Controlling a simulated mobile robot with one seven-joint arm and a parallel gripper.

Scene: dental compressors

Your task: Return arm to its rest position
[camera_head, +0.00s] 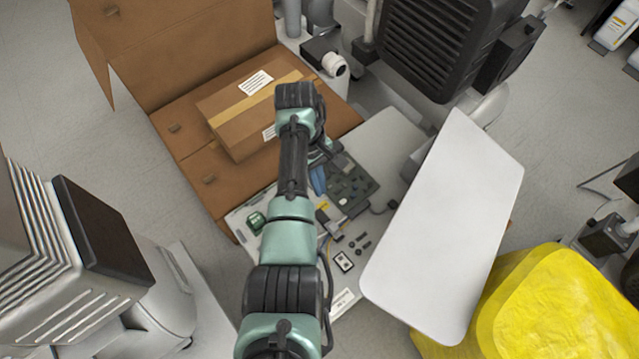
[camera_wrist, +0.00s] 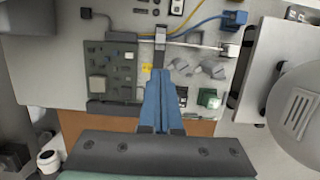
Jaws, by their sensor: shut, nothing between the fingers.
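My arm reaches forward from the bottom middle of the head view, over a board with electronic parts (camera_head: 345,268). My gripper (camera_wrist: 160,72) shows in the wrist view as blue fingers lying together, with nothing between them. In the head view my gripper (camera_head: 318,180) is mostly hidden behind the arm. The fingers point at the board, which carries a dark green circuit board (camera_head: 352,187) and coloured wires. The circuit board also shows in the wrist view (camera_wrist: 112,68), left of the fingers. I cannot tell how far the fingertips are above the board.
A closed cardboard box (camera_head: 235,120) sits on larger brown cardboard (camera_head: 190,45) behind the arm. A white panel (camera_head: 450,230) stands close on the right, with a yellow bag (camera_head: 560,305) beyond it. A dark ribbed machine (camera_head: 430,40) is at the back. A grey machine (camera_head: 70,260) is at left.

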